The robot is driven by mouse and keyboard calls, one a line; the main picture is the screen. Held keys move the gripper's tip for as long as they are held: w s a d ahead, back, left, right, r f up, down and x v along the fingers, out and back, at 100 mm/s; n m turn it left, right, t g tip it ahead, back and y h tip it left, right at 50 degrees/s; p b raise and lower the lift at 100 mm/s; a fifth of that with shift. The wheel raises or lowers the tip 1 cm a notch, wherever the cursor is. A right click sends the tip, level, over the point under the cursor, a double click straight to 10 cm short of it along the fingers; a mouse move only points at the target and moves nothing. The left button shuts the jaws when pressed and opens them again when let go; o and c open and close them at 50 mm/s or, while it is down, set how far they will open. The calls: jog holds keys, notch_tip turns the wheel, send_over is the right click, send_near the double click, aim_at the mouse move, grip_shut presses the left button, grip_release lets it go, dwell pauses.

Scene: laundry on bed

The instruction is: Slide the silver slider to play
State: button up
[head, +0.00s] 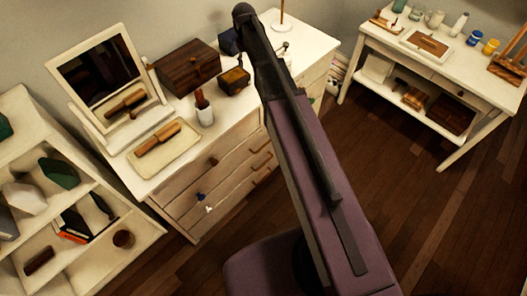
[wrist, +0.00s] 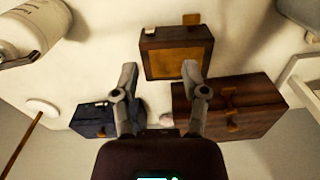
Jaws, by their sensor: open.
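No silver slider can be made out for certain. I cannot tell whether the pale piece is the slider. The same box (head: 233,80) sits on the white dresser (head: 140,178) in the head view. My gripper (wrist: 159,70) is open and empty, its two fingers apart over the dresser top, pointing towards the box. In the head view my arm hides the gripper.
A larger dark wooden box (head: 187,68) and a blue box (head: 228,40) stand close by the small box. A white bottle (wrist: 28,28) and a round stand base (wrist: 40,106) are at left in the wrist view. A mirror (head: 105,80) and tray (head: 165,150) occupy the dresser's left end.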

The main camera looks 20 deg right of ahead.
jog(key=s+f+m+b, duration=0.4)
jog(key=s+f+b, duration=2)
jog(key=f+b, duration=0.2)
jog(key=shift+a+f+m+b, duration=0.15)
jog(key=shift+f+m+b, duration=0.2)
jog(key=shift+f, duration=0.25)
jog(key=shift+s, duration=0.2)
dwell(0.5)
notch_tip(320, 180, up, 16)
jog(key=s+p, duration=0.1)
jog(key=p, duration=1.4)
jog(key=shift+f+p, duration=0.15)
jog(key=shift+p, duration=0.2)
dwell(0.4)
